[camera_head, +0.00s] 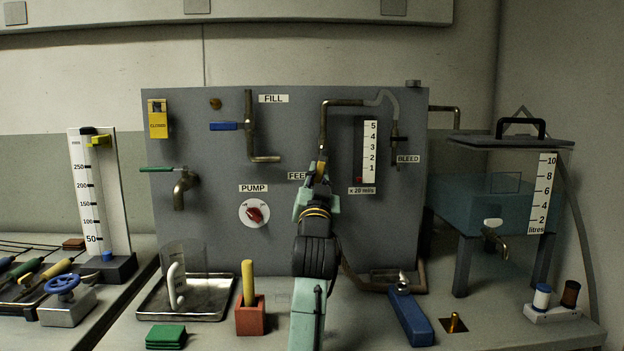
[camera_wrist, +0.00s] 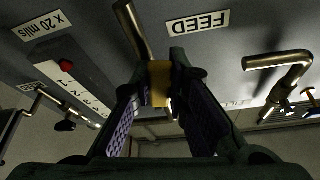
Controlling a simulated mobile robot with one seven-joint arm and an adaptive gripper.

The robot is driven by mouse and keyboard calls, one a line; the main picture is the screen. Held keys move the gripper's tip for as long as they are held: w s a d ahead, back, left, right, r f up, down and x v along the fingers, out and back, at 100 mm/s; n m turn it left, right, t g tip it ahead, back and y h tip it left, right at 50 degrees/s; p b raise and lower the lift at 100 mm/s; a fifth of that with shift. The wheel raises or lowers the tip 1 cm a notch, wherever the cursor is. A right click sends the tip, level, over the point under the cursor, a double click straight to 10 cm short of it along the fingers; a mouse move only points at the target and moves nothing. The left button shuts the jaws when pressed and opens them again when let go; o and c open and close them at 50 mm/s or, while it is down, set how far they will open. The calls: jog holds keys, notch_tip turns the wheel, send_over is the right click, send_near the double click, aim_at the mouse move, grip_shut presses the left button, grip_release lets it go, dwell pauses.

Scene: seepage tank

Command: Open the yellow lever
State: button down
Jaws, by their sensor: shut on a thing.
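The yellow lever (camera_wrist: 160,84) sits on a brass-coloured pipe near the FEED label (camera_wrist: 197,22) in the wrist view. My gripper (camera_wrist: 160,95) has its two fingers on either side of the lever and is shut on it. In the head view my gripper (camera_head: 316,186) reaches up to the middle of the grey panel (camera_head: 225,250), and a small yellow piece of the lever (camera_head: 320,168) shows above the fingers. My gripper and arm cover part of the FEED label and the pipe there.
A blue lever (camera_head: 223,126), a green lever (camera_head: 157,169) and the red pump knob (camera_head: 254,214) are on the panel to the left. The scale gauge (camera_head: 370,150) is close on the right. A glass beaker (camera_head: 183,265) stands in a metal tray (camera_head: 215,314) below left.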

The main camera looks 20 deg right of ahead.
jog(key=shift+s+d+f+n+t+y, duration=0.15)
jog(key=shift+d+n+y, duration=0.2)
jog(key=shift+n, duration=0.5)
jog(key=shift+d+n+t+y, duration=0.15)
jog(key=shift+d+n+y, duration=0.2)
jog(key=shift+n, duration=0.5)
jog(key=shift+d+n+y+b, duration=0.1)
jog(key=shift+n+y+b, duration=0.2)
jog(key=shift+n+y, duration=0.1)
jog(key=c, duration=1.5)
grip_release()
jog(key=shift+c, duration=0.2)
jog(key=shift+s, duration=0.1)
jog(key=v, duration=1.2)
